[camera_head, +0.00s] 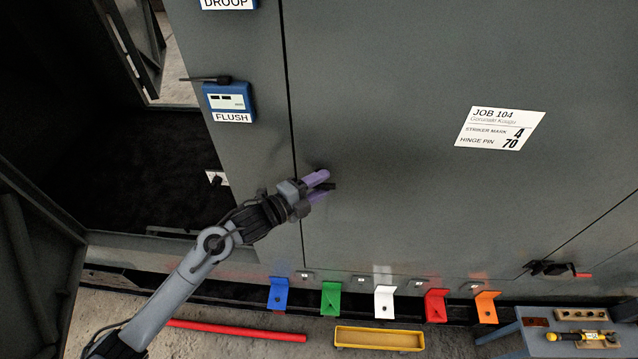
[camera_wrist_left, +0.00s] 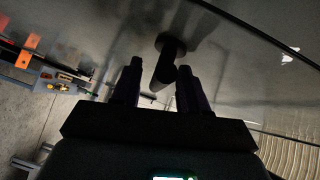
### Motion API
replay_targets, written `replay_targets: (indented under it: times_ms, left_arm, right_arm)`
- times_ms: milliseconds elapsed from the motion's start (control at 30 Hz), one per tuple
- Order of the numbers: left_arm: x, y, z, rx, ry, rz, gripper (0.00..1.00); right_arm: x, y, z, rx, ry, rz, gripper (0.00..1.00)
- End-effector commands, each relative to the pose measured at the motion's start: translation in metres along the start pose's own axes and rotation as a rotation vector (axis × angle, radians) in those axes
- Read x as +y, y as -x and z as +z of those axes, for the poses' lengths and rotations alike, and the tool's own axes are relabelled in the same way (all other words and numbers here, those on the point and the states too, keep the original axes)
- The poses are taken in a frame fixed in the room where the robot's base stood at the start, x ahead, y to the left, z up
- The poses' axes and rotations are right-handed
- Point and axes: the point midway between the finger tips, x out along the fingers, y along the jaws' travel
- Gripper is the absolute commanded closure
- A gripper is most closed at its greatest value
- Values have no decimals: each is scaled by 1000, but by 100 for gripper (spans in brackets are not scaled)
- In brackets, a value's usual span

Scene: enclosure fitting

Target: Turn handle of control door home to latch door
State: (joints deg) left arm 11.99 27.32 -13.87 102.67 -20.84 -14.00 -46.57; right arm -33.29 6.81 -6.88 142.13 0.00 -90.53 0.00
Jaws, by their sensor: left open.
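A large grey door (camera_head: 400,110) fills the middle and right of the head view, with a dark seam along its left edge. My left gripper (camera_head: 322,187), with purple fingers, is open at the door face just right of that seam. A dark handle (camera_head: 331,187) shows at its fingertips, mostly hidden by the gripper. In the left wrist view the handle (camera_wrist_left: 167,66) is a dark round base with a bar, lying between the open fingers (camera_wrist_left: 160,82); I cannot tell whether they touch it. My right gripper is not in view.
A blue FLUSH unit (camera_head: 229,102) sits on the panel left of the seam. Several coloured brackets (camera_head: 385,302) line the lower edge. A handle with a red grip (camera_head: 555,269) is at lower right. A yellow tray (camera_head: 380,338) and red bar (camera_head: 235,330) lie on the floor.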

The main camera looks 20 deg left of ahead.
Motion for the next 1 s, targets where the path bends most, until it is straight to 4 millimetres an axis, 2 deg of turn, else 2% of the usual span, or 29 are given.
replay_targets:
  times_ms: [200,267,500,1000]
  left_arm:
    - [0,0,0,0,0,0,56]
    - [0,0,0,0,0,0,64]
    - [0,0,0,0,0,0,100]
    - [0,0,0,1,4,-5,100]
  right_arm:
    - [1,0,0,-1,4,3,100]
    - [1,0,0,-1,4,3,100]
    - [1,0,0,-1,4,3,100]
    - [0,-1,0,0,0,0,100]
